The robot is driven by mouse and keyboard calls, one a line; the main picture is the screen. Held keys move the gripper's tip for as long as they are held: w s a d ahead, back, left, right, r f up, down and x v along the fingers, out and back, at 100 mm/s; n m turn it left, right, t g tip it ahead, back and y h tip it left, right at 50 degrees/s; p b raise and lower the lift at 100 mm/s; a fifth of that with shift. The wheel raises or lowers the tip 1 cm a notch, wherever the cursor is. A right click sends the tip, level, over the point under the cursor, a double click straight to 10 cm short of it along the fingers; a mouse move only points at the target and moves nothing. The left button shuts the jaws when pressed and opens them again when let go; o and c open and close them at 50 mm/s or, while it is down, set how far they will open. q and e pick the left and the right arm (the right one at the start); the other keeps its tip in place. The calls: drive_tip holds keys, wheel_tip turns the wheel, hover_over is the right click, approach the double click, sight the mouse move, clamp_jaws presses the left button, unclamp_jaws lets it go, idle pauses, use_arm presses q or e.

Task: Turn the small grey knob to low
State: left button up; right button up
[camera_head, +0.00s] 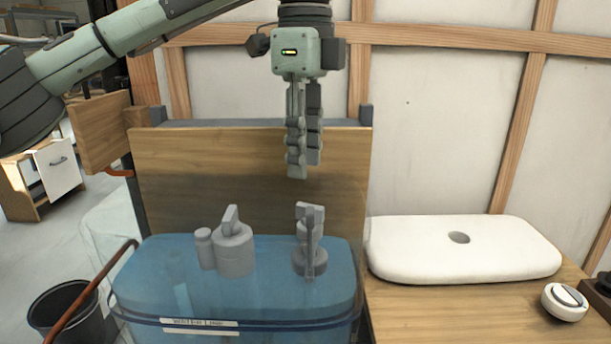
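Grey fittings stand on the lid of a blue see-through tank (165,295). On the left is a wide grey cylinder with an upright fin (234,250), with a small grey capped cylinder (205,248) beside it. On the right is a grey fitting with an upright handle (309,245). I cannot tell which of these is the small grey knob. My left gripper (306,168) points down, well above the tank and apart from the fittings. Its fingers overlap in this view, so their opening is unclear; nothing shows between them. My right gripper is out of view.
A wooden panel (190,180) rises behind the tank. A white slab with a hole (410,235) and a round white dial (565,302) sit on the wooden counter (450,320) at right. A dark bucket (70,310) stands at lower left.

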sight(305, 204)
use_arm(q)
drive_tip(key=shift+w, duration=0.25)
drive_tip(key=shift+f, duration=0.3)
drive_tip(key=f, duration=0.6)
drive_tip(key=shift+s+p, duration=0.25)
drive_tip(key=shift+p, duration=0.05)
drive_tip(key=shift+f, duration=0.4)
drive_tip(key=shift+c, duration=0.3)
clamp_jaws()
drive_tip(key=shift+f, duration=0.1)
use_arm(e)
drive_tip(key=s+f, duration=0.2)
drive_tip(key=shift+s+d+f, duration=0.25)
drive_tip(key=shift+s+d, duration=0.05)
